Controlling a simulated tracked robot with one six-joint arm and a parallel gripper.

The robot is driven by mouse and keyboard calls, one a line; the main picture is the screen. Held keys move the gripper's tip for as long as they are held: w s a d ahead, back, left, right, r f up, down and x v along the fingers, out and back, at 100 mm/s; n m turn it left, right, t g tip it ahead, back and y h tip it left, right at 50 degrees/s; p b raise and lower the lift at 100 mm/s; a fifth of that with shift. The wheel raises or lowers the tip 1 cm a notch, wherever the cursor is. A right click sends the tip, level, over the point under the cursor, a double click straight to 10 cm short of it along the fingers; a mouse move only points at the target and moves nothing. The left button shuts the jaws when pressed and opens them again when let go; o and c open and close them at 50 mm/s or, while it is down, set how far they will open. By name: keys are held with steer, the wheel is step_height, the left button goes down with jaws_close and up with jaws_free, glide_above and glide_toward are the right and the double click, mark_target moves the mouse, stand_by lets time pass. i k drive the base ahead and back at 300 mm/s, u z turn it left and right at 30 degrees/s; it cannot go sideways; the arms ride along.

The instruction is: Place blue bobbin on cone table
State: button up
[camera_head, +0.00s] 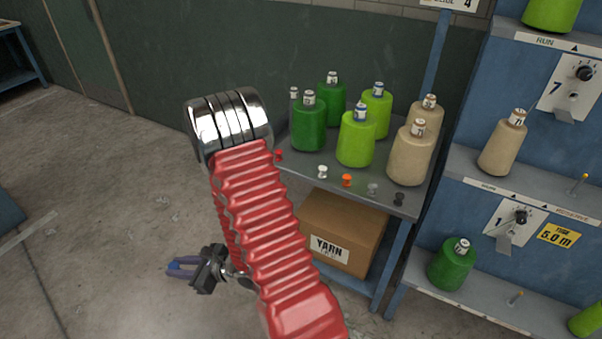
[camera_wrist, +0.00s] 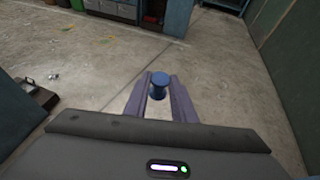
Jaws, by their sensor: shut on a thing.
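A small blue bobbin (camera_wrist: 160,86) is held between the two purple-blue fingers of my gripper (camera_wrist: 160,92) in the wrist view. My gripper also shows in the head view (camera_head: 184,266), low and left of the cone table, over open floor, but the bobbin cannot be made out there. The cone table (camera_head: 300,163) is grey-topped and carries green, lime and beige yarn cones. Several small bobbins stand along its front edge: red (camera_head: 279,156), white (camera_head: 322,171), orange (camera_head: 347,180), grey (camera_head: 372,189) and dark (camera_head: 398,199).
A cardboard yarn box (camera_head: 335,225) sits under the table. A blue machine rack (camera_head: 470,190) with cones on its shelves stands to the right. My red arm crosses the middle of the head view. The concrete floor (camera_head: 110,200) on the left is clear.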

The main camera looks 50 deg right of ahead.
mark_target(300, 167)
steer(key=z, duration=0.35)
steer(key=i, duration=1)
steer(key=z, duration=0.55)
